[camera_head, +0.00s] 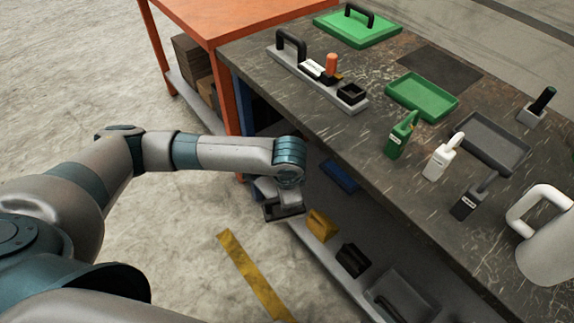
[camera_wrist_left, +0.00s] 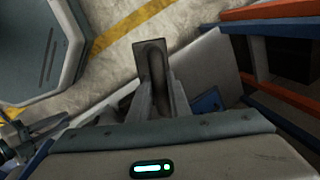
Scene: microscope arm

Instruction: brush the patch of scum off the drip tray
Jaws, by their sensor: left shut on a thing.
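My left gripper (camera_head: 279,194) is beside the front of the workbench, below its top and near the lower shelf. It is shut on a dark grey block-like thing with a raised grip (camera_wrist_left: 151,65), seen between the fingers in the left wrist view. I cannot tell whether this is a brush; its underside is hidden. A dark grey shallow tray (camera_head: 490,143) and a green shallow tray (camera_head: 422,96) lie on the bench. I cannot tell which is the drip tray, and no scum patch is clear on either. My right gripper is not in view.
Green (camera_head: 399,137), white (camera_head: 441,158) and dark grey (camera_head: 467,200) handled containers stand along the bench edge. A white jug (camera_head: 548,232) stands at right. A grey caddy (camera_head: 316,78) lies at the back left. A yellow block (camera_head: 321,226) and black block (camera_head: 353,260) sit on the lower shelf.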

